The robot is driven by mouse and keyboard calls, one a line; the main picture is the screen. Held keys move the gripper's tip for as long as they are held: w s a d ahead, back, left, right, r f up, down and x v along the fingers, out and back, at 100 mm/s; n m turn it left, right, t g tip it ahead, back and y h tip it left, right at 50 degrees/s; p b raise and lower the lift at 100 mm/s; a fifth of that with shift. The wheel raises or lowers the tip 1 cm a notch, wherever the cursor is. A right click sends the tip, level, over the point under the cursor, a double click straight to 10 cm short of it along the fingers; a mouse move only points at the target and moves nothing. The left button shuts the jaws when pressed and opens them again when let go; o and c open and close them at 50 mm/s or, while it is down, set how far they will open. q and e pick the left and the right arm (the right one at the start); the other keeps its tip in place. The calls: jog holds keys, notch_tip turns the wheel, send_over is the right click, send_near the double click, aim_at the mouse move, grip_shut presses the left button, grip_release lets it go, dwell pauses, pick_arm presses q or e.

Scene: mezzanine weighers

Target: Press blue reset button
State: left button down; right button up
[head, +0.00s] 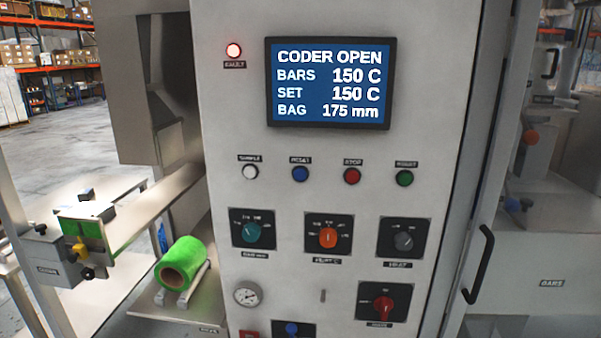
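The blue reset button (300,174) sits on the upright grey control panel (225,120), second from the left in a row of buttons under the display. The label above it appears to read RESET. A white button (250,172) is to its left, a red stop button (352,176) and a green button (404,178) to its right. The display (328,83) reads CODER OPEN, BARS 150 C, SET 150 C, BAG 175 mm. The red fault lamp (233,50) at upper left looks lit. Neither of my grippers shows in the head view.
Below the buttons are teal (253,233), orange (328,237) and black (403,240) knobs, a red switch (381,308) and a gauge (247,294). A green film roll (184,263) and the coder unit (75,235) stand left. A black door handle (479,264) is right. Nothing blocks the button row.

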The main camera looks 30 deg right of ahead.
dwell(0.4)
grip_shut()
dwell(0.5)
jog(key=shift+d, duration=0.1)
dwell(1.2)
